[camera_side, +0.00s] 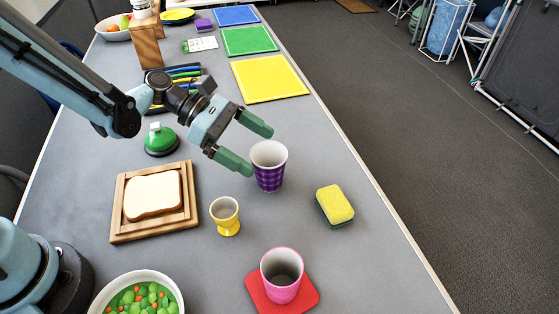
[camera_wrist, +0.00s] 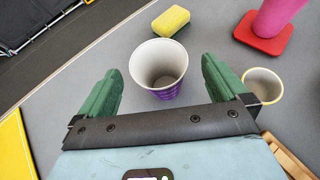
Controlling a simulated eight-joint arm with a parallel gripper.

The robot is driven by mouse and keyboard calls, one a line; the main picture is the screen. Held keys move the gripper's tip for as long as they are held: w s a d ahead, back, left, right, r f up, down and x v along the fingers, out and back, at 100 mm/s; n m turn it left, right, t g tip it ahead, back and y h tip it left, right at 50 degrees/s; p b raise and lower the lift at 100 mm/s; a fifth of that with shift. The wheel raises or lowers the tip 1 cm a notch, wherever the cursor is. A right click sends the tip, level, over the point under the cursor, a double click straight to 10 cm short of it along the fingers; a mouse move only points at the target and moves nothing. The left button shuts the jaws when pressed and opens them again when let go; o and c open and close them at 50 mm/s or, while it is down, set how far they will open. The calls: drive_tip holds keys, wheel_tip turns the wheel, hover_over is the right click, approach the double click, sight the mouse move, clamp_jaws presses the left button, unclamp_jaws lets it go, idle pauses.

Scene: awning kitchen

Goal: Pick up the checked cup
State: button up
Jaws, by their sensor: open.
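The checked cup (camera_side: 270,172) is purple checked outside and white inside, and stands upright on the grey table. My gripper (camera_side: 258,147) is open beside it, its two green fingers pointing toward the cup. In the wrist view the cup (camera_wrist: 159,75) lies ahead, between the lines of the open fingers (camera_wrist: 160,80), with its rim facing the camera. Nothing is held. In the side view the nearer finger overlaps or comes close to the cup's left edge; I cannot tell if they touch.
A yellow egg cup (camera_side: 226,222) stands close to the cup's lower left. A yellow sponge (camera_side: 335,204) lies to the right. A pink cup (camera_side: 282,280) stands on a red coaster (camera_side: 306,299). Bread lies on a wooden board (camera_side: 121,222). Table beyond the sponge is clear.

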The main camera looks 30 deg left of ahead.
sight(277, 160)
drive_tip(key=shift+x, duration=2.9)
drive_tip(key=shift+w+r, duration=0.1)
drive_tip(key=shift+r, duration=0.05)
drive_tip(key=c, duration=0.8)
